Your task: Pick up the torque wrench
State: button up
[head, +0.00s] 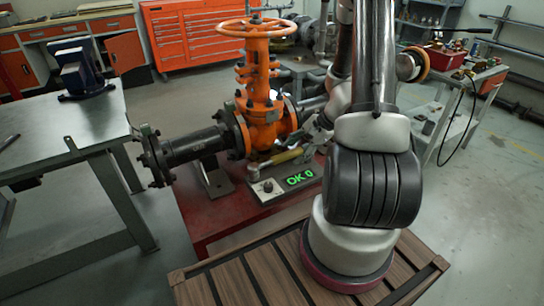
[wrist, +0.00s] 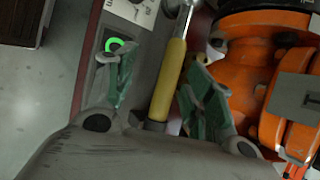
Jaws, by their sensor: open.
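The torque wrench has a yellow handle (wrist: 170,82) and a steel shaft (wrist: 183,18). In the head view its yellow handle (head: 286,157) lies behind the display box, beside the valve. My gripper (wrist: 160,85) is open, with green-grey finger pads on either side of the handle in the wrist view. The handle appears between the fingers, with visible gaps; I cannot tell how deep it sits. In the head view my gripper (head: 318,138) is at the handle's right end, partly hidden by my arm. The orange gate valve (head: 262,95) stands just behind.
The display box (head: 268,188) shows green "OK 0" on the red bench (head: 217,213). A black flanged pipe (head: 190,147) runs left from the valve. A metal table with a blue vise (head: 78,75) stands at left. A cart (head: 480,85) stands at right.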

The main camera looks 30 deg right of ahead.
aim_at(286, 154)
jog(key=shift+w+d+f+t+h, duration=0.1)
jog(key=shift+w+d+t+h, duration=0.1)
jog(key=shift+w, duration=0.25)
jog(key=shift+w+d+f+t+h, duration=0.1)
jog(key=shift+w+d+h, duration=0.1)
jog(key=shift+w, duration=0.25)
jog(key=x, duration=0.7)
jog(key=shift+w, duration=0.25)
grip_shut()
